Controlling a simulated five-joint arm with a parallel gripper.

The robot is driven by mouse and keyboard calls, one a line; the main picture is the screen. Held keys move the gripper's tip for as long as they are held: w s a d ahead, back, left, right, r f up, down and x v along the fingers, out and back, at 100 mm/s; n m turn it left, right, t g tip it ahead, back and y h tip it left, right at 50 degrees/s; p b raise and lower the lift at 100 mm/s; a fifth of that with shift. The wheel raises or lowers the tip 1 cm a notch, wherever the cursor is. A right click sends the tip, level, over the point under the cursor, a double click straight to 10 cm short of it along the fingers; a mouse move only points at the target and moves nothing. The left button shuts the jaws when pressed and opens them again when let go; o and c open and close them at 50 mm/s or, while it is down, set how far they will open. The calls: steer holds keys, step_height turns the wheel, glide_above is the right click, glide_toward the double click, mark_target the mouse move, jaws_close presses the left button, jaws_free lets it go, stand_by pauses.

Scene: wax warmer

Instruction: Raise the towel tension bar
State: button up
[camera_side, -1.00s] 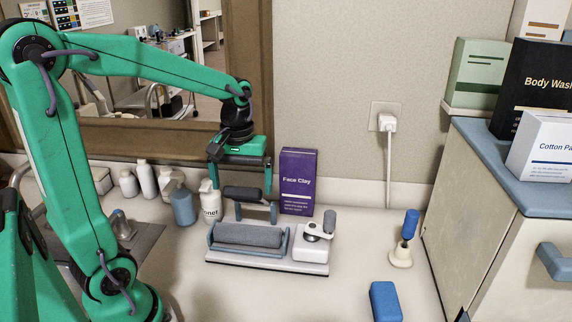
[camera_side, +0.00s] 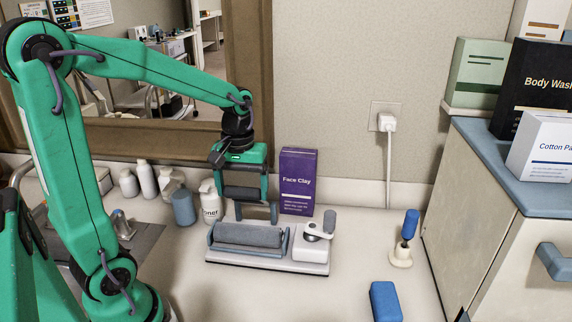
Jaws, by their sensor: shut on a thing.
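The towel tension bar (camera_side: 242,194) is a dark grey padded bar on blue-grey side arms, at the back of a small roller device in the side view. My green gripper (camera_side: 243,184) points down from above and is shut on the bar. The fingers partly cover the bar, so its exact contact with them is hard to see. The device has a wide grey roller (camera_side: 248,235) in front of the bar and a white unit with a crank (camera_side: 311,241) at its right, all on a light base plate.
A purple Face Clay box (camera_side: 297,180) stands close behind the device, right of my gripper. Several bottles, including a blue one (camera_side: 183,207), stand to the left. A blue block (camera_side: 385,301) and a blue-handled tool (camera_side: 409,232) are at the right.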

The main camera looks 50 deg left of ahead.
steer(key=shift+w+a+r, duration=0.1)
steer(key=shift+w+a+r+g, duration=0.4)
steer(key=shift+g, duration=0.2)
steer(key=shift+w+a+r, duration=0.4)
steer(key=shift+w+a, duration=0.05)
steer(key=shift+a, duration=0.05)
steer(key=shift+w+a+r, duration=0.25)
steer(key=shift+w+a, duration=0.65)
steer(key=shift+w, duration=0.05)
steer(key=shift+w+a+r, duration=0.3)
steer(key=shift+w+a, duration=0.6)
steer(key=shift+w, duration=0.05)
steer(key=shift+w+a+r, duration=0.25)
steer(key=shift+w+a, duration=0.65)
steer(key=shift+w, duration=0.05)
steer(key=o, duration=1.3)
steer(key=shift+r, duration=0.2)
